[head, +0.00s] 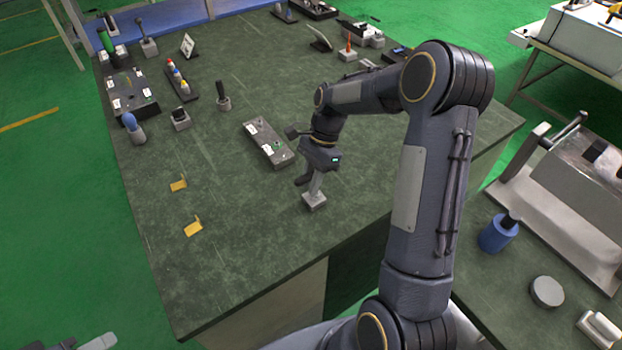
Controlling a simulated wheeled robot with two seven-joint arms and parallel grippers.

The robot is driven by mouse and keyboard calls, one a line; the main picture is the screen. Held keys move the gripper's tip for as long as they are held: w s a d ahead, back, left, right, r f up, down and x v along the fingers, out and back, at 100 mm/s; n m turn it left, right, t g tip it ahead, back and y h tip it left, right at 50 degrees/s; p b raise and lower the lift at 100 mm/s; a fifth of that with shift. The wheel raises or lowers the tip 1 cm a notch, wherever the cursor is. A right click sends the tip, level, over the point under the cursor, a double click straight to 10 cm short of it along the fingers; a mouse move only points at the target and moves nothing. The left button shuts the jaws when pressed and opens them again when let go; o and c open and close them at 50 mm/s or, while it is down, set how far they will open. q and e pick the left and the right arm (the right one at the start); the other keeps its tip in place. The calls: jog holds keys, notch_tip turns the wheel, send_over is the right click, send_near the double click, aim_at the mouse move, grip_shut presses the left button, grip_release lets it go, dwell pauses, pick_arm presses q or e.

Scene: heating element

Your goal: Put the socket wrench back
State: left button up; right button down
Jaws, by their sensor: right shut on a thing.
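My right gripper (309,181) is over the near right part of the green table. It is shut on a slim grey upright thing, which I take to be the socket wrench (317,187). The wrench's lower end is at a small light grey block (314,201). I cannot tell whether it is seated in the block or just above it. The fingers and wrist hide much of the wrench. At the bottom left edge, grey parts that look like my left gripper (98,343) show only in part, away from the table; its opening is unclear.
A dark plate with white labels (268,143) lies just left of the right gripper. Two yellow brackets (193,227) lie at the near left. Several tools and holders stand along the far side. A side bench at right holds a blue cup (497,234). The near middle is clear.

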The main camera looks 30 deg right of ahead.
jog(key=shift+f, duration=0.15)
jog(key=c, duration=1.2)
grip_release()
jog(key=shift+c, duration=0.2)
